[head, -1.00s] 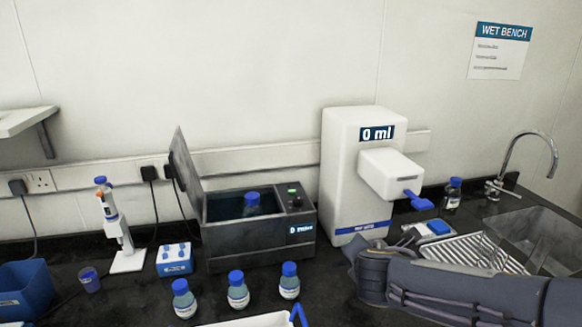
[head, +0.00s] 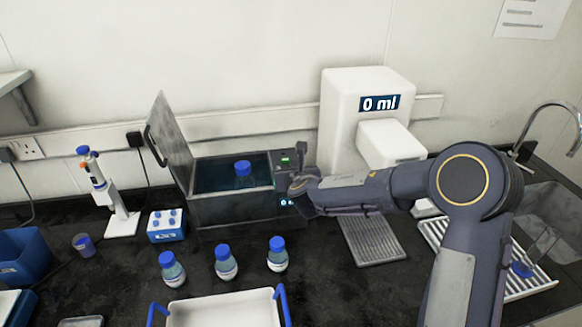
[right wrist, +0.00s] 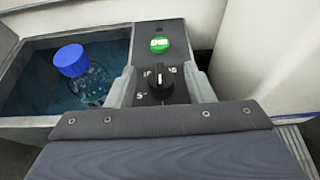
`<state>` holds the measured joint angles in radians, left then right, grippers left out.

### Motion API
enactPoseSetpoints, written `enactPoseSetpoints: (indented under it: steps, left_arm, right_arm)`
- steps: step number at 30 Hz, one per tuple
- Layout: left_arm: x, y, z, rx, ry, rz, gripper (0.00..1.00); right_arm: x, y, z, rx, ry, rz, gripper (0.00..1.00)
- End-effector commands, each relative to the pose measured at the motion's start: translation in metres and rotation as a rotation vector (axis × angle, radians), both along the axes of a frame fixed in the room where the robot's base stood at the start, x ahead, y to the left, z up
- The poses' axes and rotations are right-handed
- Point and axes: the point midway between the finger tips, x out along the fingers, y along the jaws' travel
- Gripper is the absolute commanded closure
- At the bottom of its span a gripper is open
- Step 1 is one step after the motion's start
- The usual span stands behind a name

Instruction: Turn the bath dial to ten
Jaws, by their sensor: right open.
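The water bath (head: 232,211) stands on the bench with its lid raised at the left. A blue-capped bottle (head: 243,172) stands in its water; it also shows in the right wrist view (right wrist: 72,62). The black bath dial (right wrist: 159,82) is on the bath's right-hand panel, below a green switch (right wrist: 160,45). My right gripper (head: 300,168) is at this panel. In the right wrist view its open fingers (right wrist: 162,88) stand on both sides of the dial; I cannot tell whether they touch it. The bath's front display is partly hidden by my right gripper. My left gripper is not in view.
A white dispenser (head: 345,105) reading 0 ml stands right of the bath. Several blue-capped bottles (head: 226,262) and a white tray (head: 225,310) are in front. A blue rack (head: 167,228) and a pipette stand (head: 122,224) are at the left.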

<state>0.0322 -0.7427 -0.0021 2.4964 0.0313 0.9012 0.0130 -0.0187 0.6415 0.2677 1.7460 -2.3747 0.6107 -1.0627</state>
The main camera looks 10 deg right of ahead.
Motion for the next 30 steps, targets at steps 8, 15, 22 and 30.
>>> enactPoseSetpoints:
  steps: [8,15,22,30]
  left_arm:
    - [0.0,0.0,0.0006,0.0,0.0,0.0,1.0]
    - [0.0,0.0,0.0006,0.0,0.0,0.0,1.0]
    - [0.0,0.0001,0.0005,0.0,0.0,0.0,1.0]
    - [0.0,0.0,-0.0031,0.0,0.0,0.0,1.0]
  right_arm:
    - [0.0027,-0.0002,-0.0012,0.0,-0.001,0.0,0.52]
    - [0.0025,-0.0003,-0.0011,0.0,-0.001,0.0,0.81]
    - [0.0024,-0.0001,-0.0012,0.001,0.0,-0.004,0.96]
    - [0.0023,0.003,-0.0018,-0.001,-0.001,-0.07,0.96]
